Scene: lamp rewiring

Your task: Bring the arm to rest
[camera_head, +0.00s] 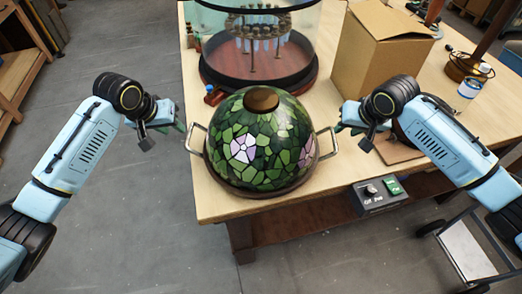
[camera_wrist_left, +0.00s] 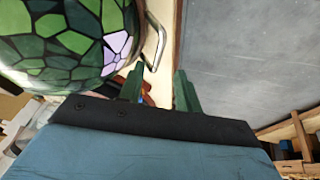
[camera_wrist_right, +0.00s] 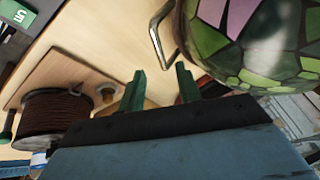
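A domed stained-glass lampshade (camera_head: 262,140), green with pale lilac flowers and a brown cap, sits on a dark round base at the table's front left. It has a metal handle on its left (camera_head: 190,140) and another on its right (camera_head: 331,143). My left gripper (camera_head: 178,120) is just outside the left handle; in the left wrist view its fingers (camera_wrist_left: 158,82) are apart with nothing between them. My right gripper (camera_head: 343,118) is just outside the right handle; in the right wrist view its fingers (camera_wrist_right: 161,78) are apart and empty. Neither holds a handle.
The wooden table (camera_head: 215,200) carries a glass-domed stand (camera_head: 255,75) behind the shade, a cardboard box (camera_head: 385,55) and a white-blue bottle (camera_head: 470,88). A control box (camera_head: 378,196) is at the front edge. A brown cord spool (camera_wrist_right: 52,115) is near my right gripper. Grey floor lies left.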

